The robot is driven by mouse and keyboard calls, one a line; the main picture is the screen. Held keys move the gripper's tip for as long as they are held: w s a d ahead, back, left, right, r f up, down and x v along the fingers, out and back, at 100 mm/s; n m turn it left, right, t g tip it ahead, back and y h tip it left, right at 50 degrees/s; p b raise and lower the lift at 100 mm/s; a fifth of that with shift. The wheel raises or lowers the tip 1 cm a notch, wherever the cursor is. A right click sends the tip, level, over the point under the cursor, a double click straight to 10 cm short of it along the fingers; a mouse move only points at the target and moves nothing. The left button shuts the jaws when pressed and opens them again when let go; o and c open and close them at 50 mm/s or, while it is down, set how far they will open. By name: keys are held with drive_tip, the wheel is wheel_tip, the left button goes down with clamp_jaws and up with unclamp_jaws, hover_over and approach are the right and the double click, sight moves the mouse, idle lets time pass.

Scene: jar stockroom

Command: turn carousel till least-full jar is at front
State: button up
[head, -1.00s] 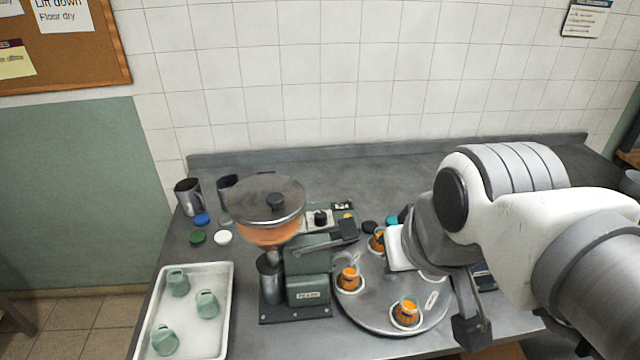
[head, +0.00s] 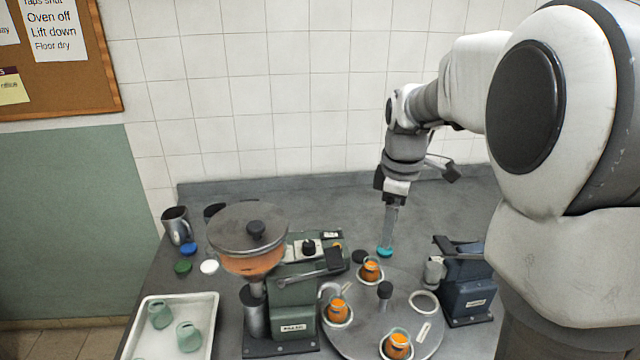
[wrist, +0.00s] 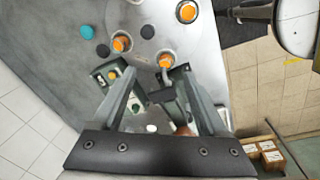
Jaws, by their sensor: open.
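The round grey carousel (head: 366,335) carries three jars with orange contents: a back jar (head: 370,271), a left jar (head: 337,312) and a front jar (head: 397,346). A seat with a pale ring (head: 424,302) at its right looks empty. A black knob (head: 385,290) stands near the middle. I cannot tell which jar is least full. In the wrist view the back jar (wrist: 122,44), left jar (wrist: 166,61) and front jar (wrist: 187,12) also show. My gripper (head: 389,238) is open and empty, pointing down behind the carousel, by the teal lid (head: 385,252); its fingers (wrist: 157,82) frame the wrist view.
A green machine with a round hopper (head: 255,228) stands close at the carousel's left. A dark blue device (head: 465,290) stands close at its right. A black lid (head: 360,257) lies behind. A white tray (head: 210,312) holds green pieces. The counter's back is clear.

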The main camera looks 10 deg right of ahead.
sight(387, 286)
drive_tip(key=w+d+f+n+g, duration=0.1)
drive_tip(key=w+d+f+n, duration=0.3)
drive_tip(key=f, duration=1.4)
drive_tip(key=w+f, duration=0.1)
drive_tip(key=f, duration=0.5)
drive_tip(key=shift+a+p, duration=0.1)
drive_tip(key=shift+p, duration=0.25)
drive_tip(key=shift+c, duration=0.3)
clamp_jaws()
drive_tip(key=shift+r, duration=0.1)
